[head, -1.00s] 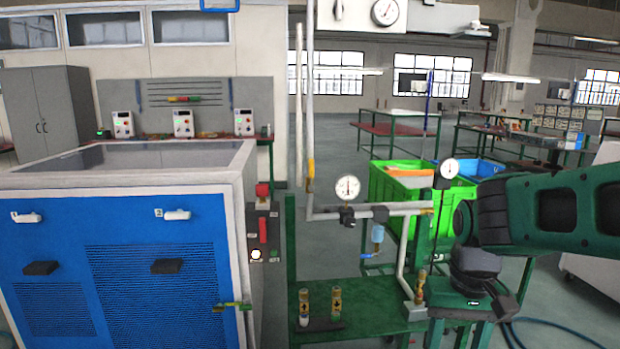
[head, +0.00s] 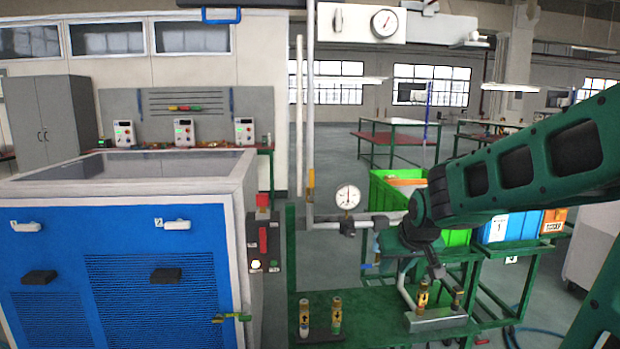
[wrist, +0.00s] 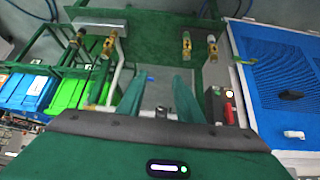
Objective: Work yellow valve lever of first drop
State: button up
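A yellow-orange lever (head: 311,179) sits on the vertical grey pipe left of the gauge in the head view. Small brass valves with yellow labels stand in pairs on the green bench: a left pair (head: 321,314) and a right pair (head: 440,294). Which of these is the first drop's lever I cannot tell. My gripper (head: 436,268) points down just above the right pair, in front of the horizontal pipe. In the wrist view its two green fingers (wrist: 158,88) are apart, with nothing visibly held between them. My arm and gripper hide part of the pipework.
A round gauge (head: 348,197) stands on the horizontal pipe. Green (head: 391,190) and blue (head: 497,230) crates stand behind the bench (head: 375,312). Open floor lies farther back.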

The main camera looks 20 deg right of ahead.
jog(key=w+a+r+n+t, duration=0.1)
jog(key=w+r+t, duration=0.2)
jog(key=w, duration=0.5)
jog(key=w+a+r+n+t, duration=0.1)
jog(key=w+r+t, duration=0.15)
jog(key=w, duration=0.55)
jog(key=t, duration=0.6)
send_near(313, 173)
jog(key=shift+n+y, duration=0.4)
jog(key=w, duration=0.7)
jog(key=w+d, duration=0.1)
jog(key=w, duration=0.3)
jog(key=shift+d+r, duration=0.1)
jog(key=shift+r, duration=0.05)
grip_shut()
